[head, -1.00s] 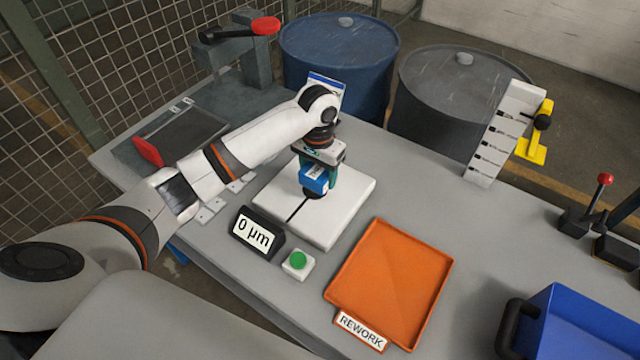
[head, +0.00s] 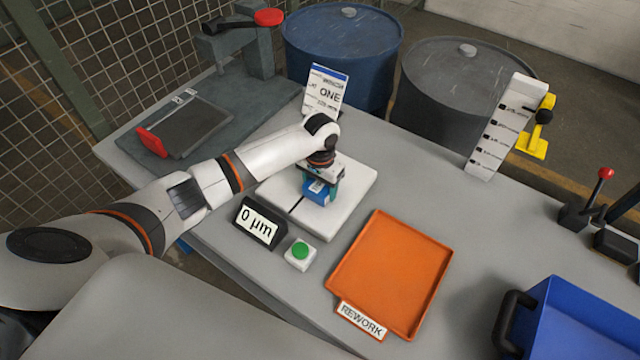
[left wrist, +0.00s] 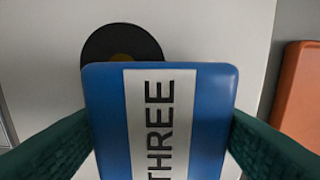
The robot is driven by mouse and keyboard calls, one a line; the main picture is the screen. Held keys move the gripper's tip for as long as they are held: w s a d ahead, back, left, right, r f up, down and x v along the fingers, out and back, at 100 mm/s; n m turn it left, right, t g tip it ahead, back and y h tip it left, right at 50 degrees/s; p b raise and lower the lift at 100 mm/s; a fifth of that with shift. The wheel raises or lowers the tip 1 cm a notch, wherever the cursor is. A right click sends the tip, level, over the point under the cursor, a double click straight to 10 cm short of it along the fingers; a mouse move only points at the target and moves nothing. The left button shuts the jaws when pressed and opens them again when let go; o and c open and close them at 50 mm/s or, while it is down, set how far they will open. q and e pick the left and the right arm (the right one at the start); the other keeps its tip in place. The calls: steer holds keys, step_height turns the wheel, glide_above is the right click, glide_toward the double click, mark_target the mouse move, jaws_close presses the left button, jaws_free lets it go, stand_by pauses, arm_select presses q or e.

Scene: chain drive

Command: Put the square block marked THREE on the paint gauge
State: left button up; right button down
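The blue square block (head: 317,192) has a white band that reads THREE; it also shows in the left wrist view (left wrist: 205,110). My left gripper (head: 322,184) is shut on it, with a green finger pressed to each side. The block is over the white plate of the paint gauge (head: 349,186). A dark round spot with an orange-brown centre (left wrist: 122,48) on the plate is partly covered by the block in the left wrist view. I cannot tell whether the block touches the plate. The gauge display (head: 257,223) reads 0 µm. My right gripper is not in view.
A green button (head: 300,251) stands in front of the gauge. An orange REWORK tray (head: 392,270) lies to its right. A blue bin (head: 575,325) is at the lower right. The table between tray and white rack (head: 500,130) is clear.

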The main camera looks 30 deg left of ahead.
mark_target(320, 183)
arm_select(q)
steer(key=o, duration=0.4)
steer(key=shift+r, duration=0.15)
step_height(320, 183, up, 12)
steer(key=shift+r+b, duration=0.1)
steer(key=shift+b, duration=0.4)
